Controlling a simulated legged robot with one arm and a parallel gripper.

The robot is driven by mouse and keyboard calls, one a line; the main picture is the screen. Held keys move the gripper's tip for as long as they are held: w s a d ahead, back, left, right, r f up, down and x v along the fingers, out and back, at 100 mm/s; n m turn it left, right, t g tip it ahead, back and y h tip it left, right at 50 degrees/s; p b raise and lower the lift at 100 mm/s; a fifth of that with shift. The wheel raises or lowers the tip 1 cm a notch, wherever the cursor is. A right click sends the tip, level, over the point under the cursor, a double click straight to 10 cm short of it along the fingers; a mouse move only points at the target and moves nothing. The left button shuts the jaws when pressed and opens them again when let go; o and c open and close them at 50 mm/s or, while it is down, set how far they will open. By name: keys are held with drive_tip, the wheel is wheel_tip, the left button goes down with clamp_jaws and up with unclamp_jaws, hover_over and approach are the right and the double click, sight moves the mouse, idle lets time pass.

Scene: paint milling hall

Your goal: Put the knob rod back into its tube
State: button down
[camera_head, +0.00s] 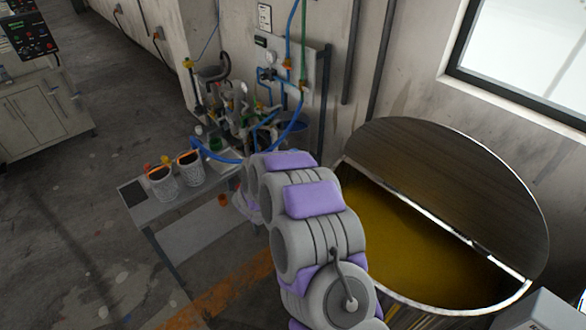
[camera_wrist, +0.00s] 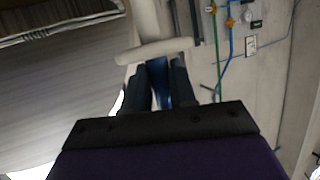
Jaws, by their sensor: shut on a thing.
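In the wrist view my gripper (camera_wrist: 166,66) points up the picture, its two dark fingers close together. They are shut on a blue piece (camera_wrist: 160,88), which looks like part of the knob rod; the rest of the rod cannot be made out. Just beyond the fingertips is a pale upright piece (camera_wrist: 146,18) with a wide crossbar or flange (camera_wrist: 153,51). I cannot tell whether this is the tube or whether the blue piece touches it. In the head view my arm hides the gripper and what it holds.
A large round vat (camera_head: 372,270) of yellow paint with a half-open lid (camera_head: 450,180) stands right of my arm. A low table (camera_head: 150,211) left of it bears two speckled cups (camera_head: 162,187) (camera_head: 190,168). Hoses and valves (camera_head: 270,75) crowd the wall behind. The floor at left is open.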

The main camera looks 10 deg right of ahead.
wheel_tip(320, 180, down, 8)
drive_tip(key=b, duration=0.3)
drive_tip(key=shift+s+d+r, duration=0.15)
drive_tip(key=shift+d+r, duration=0.1)
idle(0.8)
drive_tip(key=shift+r+p, duration=0.15)
drive_tip(key=shift+p, duration=0.25)
drive_tip(key=shift+g+y+p, duration=0.3)
drive_tip(key=shift+g+p, duration=0.1)
drive_tip(key=shift+p, duration=0.2)
drive_tip(key=shift+f, duration=0.2)
